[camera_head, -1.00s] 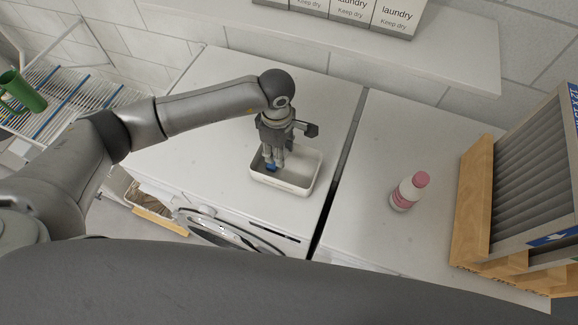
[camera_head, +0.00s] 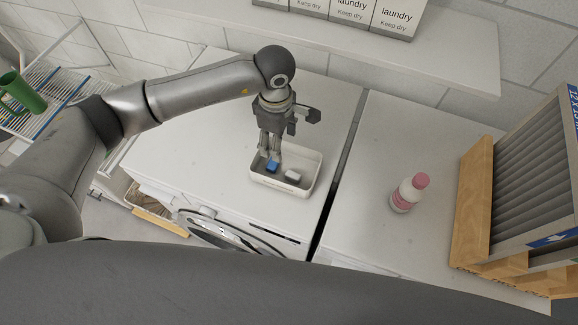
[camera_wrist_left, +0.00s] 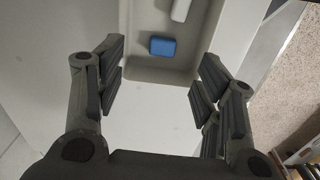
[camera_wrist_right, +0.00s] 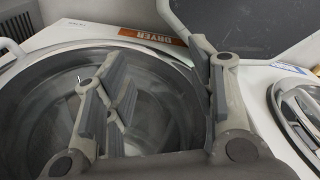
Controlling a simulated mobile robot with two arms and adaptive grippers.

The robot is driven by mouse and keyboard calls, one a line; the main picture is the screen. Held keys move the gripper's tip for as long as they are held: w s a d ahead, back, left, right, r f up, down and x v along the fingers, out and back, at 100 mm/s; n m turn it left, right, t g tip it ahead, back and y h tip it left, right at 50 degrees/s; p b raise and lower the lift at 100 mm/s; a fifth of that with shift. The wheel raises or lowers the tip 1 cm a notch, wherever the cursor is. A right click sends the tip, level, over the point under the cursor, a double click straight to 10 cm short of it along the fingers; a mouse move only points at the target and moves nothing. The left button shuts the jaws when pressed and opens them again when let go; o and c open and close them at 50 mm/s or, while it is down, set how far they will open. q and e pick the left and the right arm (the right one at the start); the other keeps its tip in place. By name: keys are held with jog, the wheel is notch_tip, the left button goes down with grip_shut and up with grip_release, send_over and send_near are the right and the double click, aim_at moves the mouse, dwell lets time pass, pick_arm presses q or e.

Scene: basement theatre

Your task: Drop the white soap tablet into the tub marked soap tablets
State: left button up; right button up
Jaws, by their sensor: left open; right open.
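A white tablet (camera_head: 292,175) lies in a shallow white tub (camera_head: 318,165) on the white machine top, right of a blue tablet (camera_head: 273,166). In the left wrist view the white tablet (camera_wrist_left: 181,10) is cut by the top edge, and the blue tablet (camera_wrist_left: 162,46) lies nearby on the floor of the tub (camera_wrist_left: 165,75). My left gripper (camera_head: 270,155) is open and empty, above the blue tablet's side of the tub. No marking on the tub is readable. My right gripper (camera_wrist_right: 160,80) is open and empty before a round machine door.
A pink-capped bottle (camera_head: 408,192) stands on the right machine top, with a wooden-framed rack (camera_head: 472,200) beyond it. Laundry boxes (camera_head: 350,12) stand on the back shelf. A green mug (camera_head: 22,92) is on a rack at left. A DRYER label (camera_wrist_right: 152,36) shows above the round door (camera_wrist_right: 165,105).

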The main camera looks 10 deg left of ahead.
pick_arm(q)
notch_tip(320, 180, up, 6)
jog(key=shift+r, duration=0.25)
dwell(0.5)
